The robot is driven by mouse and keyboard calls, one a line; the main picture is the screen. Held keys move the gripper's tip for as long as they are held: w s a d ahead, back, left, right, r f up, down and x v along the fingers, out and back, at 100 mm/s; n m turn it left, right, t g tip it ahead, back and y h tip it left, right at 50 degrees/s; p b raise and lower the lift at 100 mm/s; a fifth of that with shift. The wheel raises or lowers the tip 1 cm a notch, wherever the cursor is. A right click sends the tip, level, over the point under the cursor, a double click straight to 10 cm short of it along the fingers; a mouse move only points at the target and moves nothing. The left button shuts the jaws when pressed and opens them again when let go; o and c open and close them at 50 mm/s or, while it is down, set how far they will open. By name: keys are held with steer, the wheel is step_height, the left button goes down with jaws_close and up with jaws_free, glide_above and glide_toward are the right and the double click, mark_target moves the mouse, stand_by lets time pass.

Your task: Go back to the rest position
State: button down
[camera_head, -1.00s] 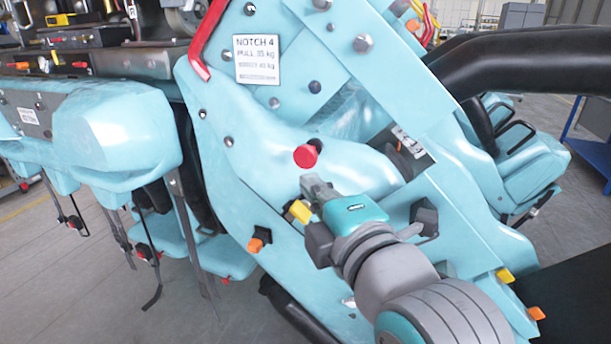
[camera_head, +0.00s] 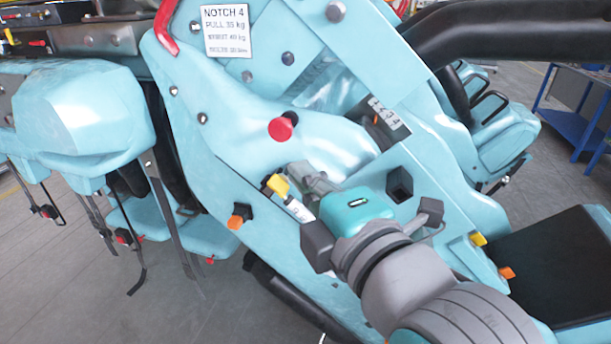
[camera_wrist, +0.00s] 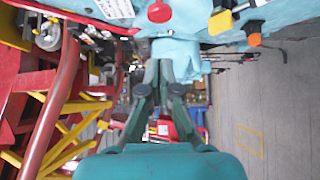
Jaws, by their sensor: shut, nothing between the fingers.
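My gripper (camera_head: 296,170) is in front of the light-blue coaster seat (camera_head: 235,125) in the head view, below its red round knob (camera_head: 282,129). In the wrist view my gripper (camera_wrist: 164,64) shows with its dark fingers together and nothing between them. The red knob also shows at the top of the wrist view (camera_wrist: 159,12). The white label reading NOTCH 4 (camera_head: 227,31) is above the knob. Beside the fingers in the head view is a yellow-ended part (camera_head: 277,185); whether it touches them I cannot tell.
An orange knob (camera_head: 236,222) sticks out at lower left. A black padded bar (camera_head: 500,35) crosses the upper right. A blue cart (camera_head: 575,125) stands at the far right. Red and yellow framing (camera_wrist: 50,100) fills the left of the wrist view; grey floor (camera_wrist: 260,120) is open on the right.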

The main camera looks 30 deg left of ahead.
steer(key=w+d+f+m+t+h, duration=0.25)
steer(key=d+f+m, duration=0.4)
steer(key=f, duration=0.55)
steer(key=w+d+f+m+t+h, duration=0.1)
steer(key=d+f+m+t+h, duration=0.15)
steer(key=d+f+m, duration=0.7)
steer(key=s+d+f+m+h, duration=0.2)
steer(key=s+d+f, duration=0.1)
steer(key=d+f, duration=0.3)
steer(key=s+d+f+m+h, duration=0.2)
steer(key=s+d+f+h, duration=0.15)
steer(key=f, duration=0.45)
steer(key=s+d+f+m+h, duration=0.2)
steer(key=s+d+m, duration=0.2)
steer(key=s, duration=0.8)
steer(key=s+d+f+m+h, duration=0.2)
steer(key=s+d+m, duration=0.3)
steer(key=s, duration=0.7)
steer(key=shift+s+d+f, duration=0.4)
steer(key=shift+d+f, duration=0.3)
steer(key=shift+d, duration=0.25)
